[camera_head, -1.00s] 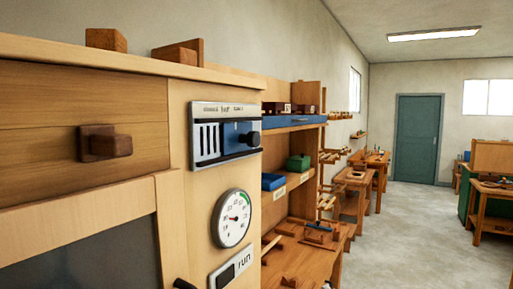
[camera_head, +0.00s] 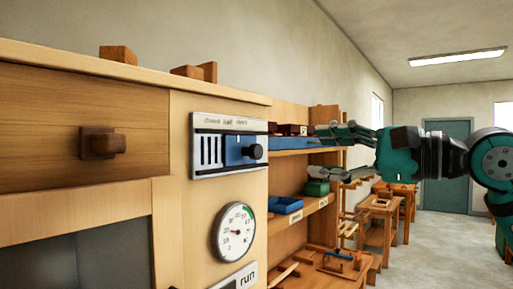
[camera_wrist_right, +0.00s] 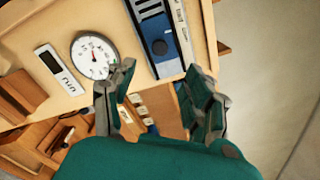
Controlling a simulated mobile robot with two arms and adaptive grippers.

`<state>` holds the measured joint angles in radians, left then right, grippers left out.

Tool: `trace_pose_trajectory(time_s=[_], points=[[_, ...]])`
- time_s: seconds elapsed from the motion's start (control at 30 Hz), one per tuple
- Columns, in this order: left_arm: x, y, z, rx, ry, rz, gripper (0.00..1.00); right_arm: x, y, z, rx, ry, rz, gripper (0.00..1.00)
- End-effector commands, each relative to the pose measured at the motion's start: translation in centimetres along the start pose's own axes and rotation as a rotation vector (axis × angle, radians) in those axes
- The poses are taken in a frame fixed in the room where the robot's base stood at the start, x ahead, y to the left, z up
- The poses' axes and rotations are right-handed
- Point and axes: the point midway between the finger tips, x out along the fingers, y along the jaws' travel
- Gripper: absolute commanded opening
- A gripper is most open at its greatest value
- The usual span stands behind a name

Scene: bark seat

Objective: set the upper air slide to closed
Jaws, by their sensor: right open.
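The upper air slide (camera_head: 235,153) is a blue plate with a dark round knob (camera_head: 255,151) in a silver-framed panel (camera_head: 222,118) on the wooden cabinet front. Dark vent slots show at its left, and the knob is at the right end of the panel. Small labels run along the top edge, with "closed" at the left. My right gripper (camera_head: 328,152) is open and empty, to the right of the panel and apart from it. In the right wrist view, the slide (camera_wrist_right: 153,27) and its knob (camera_wrist_right: 160,47) lie beyond my open fingers (camera_wrist_right: 160,84). My left gripper is out of view.
Below the panel are a round gauge (camera_head: 234,232) and a "run" plate (camera_head: 236,278). A drawer with a wooden knob (camera_head: 101,143) is at the left. Shelves with a blue tray (camera_head: 284,205) and a green box (camera_head: 317,188) stand behind my gripper.

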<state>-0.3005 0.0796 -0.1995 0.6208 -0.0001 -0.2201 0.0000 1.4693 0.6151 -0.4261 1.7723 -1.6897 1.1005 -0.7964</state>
Motion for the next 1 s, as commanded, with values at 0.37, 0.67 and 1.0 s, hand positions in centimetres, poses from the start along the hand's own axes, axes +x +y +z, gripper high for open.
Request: trace_pose_trajectory(time_s=[0.37,0.67,1.0], points=[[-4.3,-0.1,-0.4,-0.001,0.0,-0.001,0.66,8.5,-0.4,0.4,0.007,-0.004,0.003,0.52],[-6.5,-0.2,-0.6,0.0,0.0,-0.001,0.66,13.3,-0.3,0.2,0.006,-0.004,0.001,0.52],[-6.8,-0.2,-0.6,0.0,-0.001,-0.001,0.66,14.4,0.0,0.0,0.005,-0.002,0.0,0.52]])
